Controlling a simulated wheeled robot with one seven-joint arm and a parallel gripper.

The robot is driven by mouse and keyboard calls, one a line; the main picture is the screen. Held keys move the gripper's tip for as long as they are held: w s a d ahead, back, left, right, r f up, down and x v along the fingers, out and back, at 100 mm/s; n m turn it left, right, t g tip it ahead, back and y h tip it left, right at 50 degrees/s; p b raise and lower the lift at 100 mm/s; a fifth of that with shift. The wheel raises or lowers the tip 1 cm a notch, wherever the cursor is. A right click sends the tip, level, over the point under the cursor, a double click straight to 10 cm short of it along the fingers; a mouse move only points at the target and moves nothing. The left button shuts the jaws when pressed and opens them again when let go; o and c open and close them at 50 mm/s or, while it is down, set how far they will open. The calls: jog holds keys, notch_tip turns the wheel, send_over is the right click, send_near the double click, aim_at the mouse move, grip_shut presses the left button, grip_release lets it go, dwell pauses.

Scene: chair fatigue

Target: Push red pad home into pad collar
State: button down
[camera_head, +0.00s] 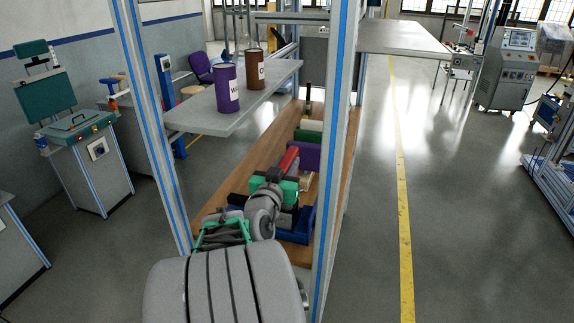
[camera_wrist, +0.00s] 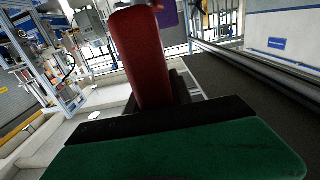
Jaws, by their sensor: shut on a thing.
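The red pad (camera_head: 288,160) is a long rounded red piece at the end of my arm in the head view. In the wrist view the red pad (camera_wrist: 142,55) stands tilted, its lower end among dark parts. My gripper (camera_head: 279,178) is shut on the red pad, over the wooden bench; its fingertips are hard to make out. A green block with a black band (camera_wrist: 180,150) fills the bottom of the wrist view. I cannot pick out the pad collar for certain, nor tell whether the pad touches it.
The wooden bench (camera_head: 233,178) holds a blue holder (camera_head: 301,226), a purple block (camera_head: 305,156) and several other pieces close around my gripper. A grey shelf (camera_head: 270,94) above carries a purple can (camera_head: 227,88) and a brown can (camera_head: 254,70). Blue-striped posts (camera_head: 335,130) flank the bench.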

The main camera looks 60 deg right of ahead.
jog(key=shift+f+b, duration=0.35)
jog(key=shift+b, duration=0.05)
jog(key=c, duration=1.4)
grip_release()
jog(key=shift+c, duration=0.2)
jog(key=o, duration=0.4)
jog(key=shift+f, duration=0.15)
jog(key=s+a+b, duration=0.1)
jog(key=a+b, duration=0.1)
jog(key=a, duration=0.5)
jog(key=shift+s+a, duration=0.15)
jog(key=shift+a, duration=0.2)
